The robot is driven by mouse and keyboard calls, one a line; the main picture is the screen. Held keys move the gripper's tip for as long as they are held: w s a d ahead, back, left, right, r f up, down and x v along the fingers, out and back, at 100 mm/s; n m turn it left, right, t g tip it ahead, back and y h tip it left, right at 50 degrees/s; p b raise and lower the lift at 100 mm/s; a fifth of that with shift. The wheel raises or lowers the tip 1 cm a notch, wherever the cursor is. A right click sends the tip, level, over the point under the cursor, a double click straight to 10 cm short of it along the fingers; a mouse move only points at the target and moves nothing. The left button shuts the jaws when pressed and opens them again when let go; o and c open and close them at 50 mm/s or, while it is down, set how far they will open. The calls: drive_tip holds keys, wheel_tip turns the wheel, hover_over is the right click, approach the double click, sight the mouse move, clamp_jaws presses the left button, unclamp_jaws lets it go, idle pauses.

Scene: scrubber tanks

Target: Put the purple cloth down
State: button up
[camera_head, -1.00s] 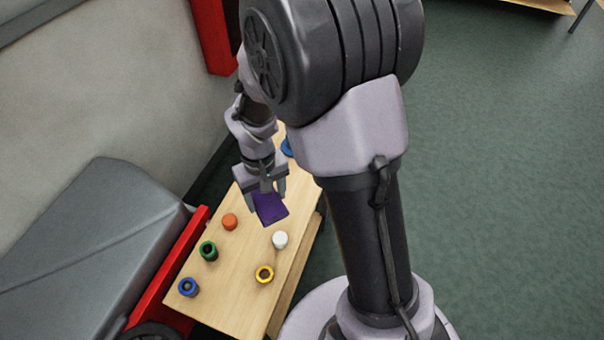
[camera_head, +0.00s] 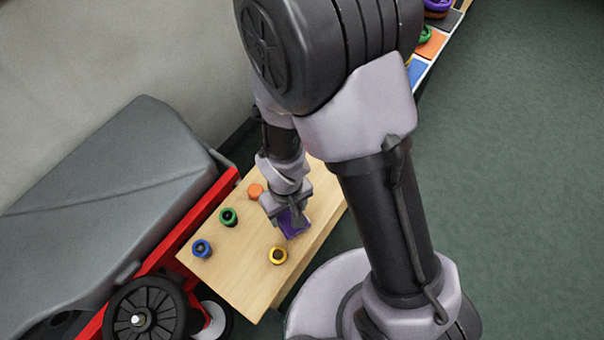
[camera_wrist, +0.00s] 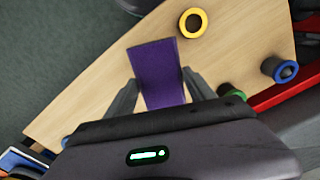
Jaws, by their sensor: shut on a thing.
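The purple cloth (camera_head: 294,222) is a flat purple piece held at my gripper (camera_head: 288,214), over the right part of the wooden table (camera_head: 240,265). In the wrist view the cloth (camera_wrist: 157,70) extends out from between the two fingers of my gripper (camera_wrist: 160,95), which are shut on it. Its far end lies near the yellow ring. I cannot tell whether the cloth touches the tabletop.
A yellow ring (camera_head: 278,255), a green ring (camera_head: 228,217), a blue ring (camera_head: 201,249) and an orange cap (camera_head: 256,191) stand on the table. A grey and red machine (camera_head: 150,220) borders its left side. Colored squares (camera_head: 432,45) show at the top right.

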drive_tip(key=w+d, duration=0.1)
drive_tip(key=w, duration=0.3)
drive_tip(key=w+d+f+b, duration=0.1)
drive_tip(key=w, duration=0.4)
drive_tip(key=w+d+b, duration=0.1)
drive_tip(key=w+d, duration=0.1)
drive_tip(key=w, duration=0.2)
drive_tip(key=shift+w+f, duration=0.35)
wheel_tip(320, 180, down, 4)
drive_tip(key=shift+a+r+b, duration=0.1)
drive_tip(key=shift+r+b, duration=0.15)
drive_tip(key=shift+b, duration=0.95)
drive_tip(key=shift+r, duration=0.2)
drive_tip(key=shift+f, duration=0.15)
drive_tip(key=o, duration=1.4)
